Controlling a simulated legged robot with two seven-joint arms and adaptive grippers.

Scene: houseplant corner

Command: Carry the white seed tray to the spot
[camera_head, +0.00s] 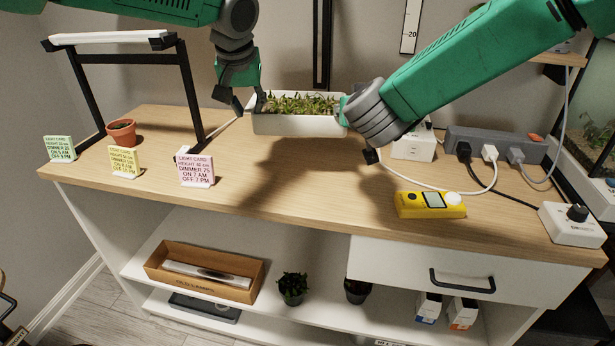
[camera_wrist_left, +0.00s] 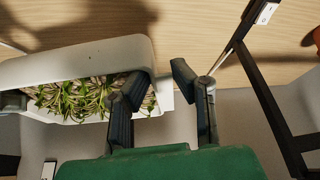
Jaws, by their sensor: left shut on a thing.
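The white seed tray (camera_head: 297,125), full of green seedlings, is held level above the wooden bench top, with its shadow on the wood below. My left gripper (camera_head: 250,103) is shut on the tray's left end wall. In the left wrist view the gripper (camera_wrist_left: 165,100) has one finger inside the tray (camera_wrist_left: 65,65) and one outside. I cannot make out a marked spot.
A black lamp stand (camera_head: 190,95), terracotta pot (camera_head: 121,132) and several light cards, one pink (camera_head: 195,169), stand at the left. A yellow meter (camera_head: 430,204), a grey power strip (camera_head: 495,143) and cables crowd the right. The bench's middle front (camera_head: 300,190) is clear.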

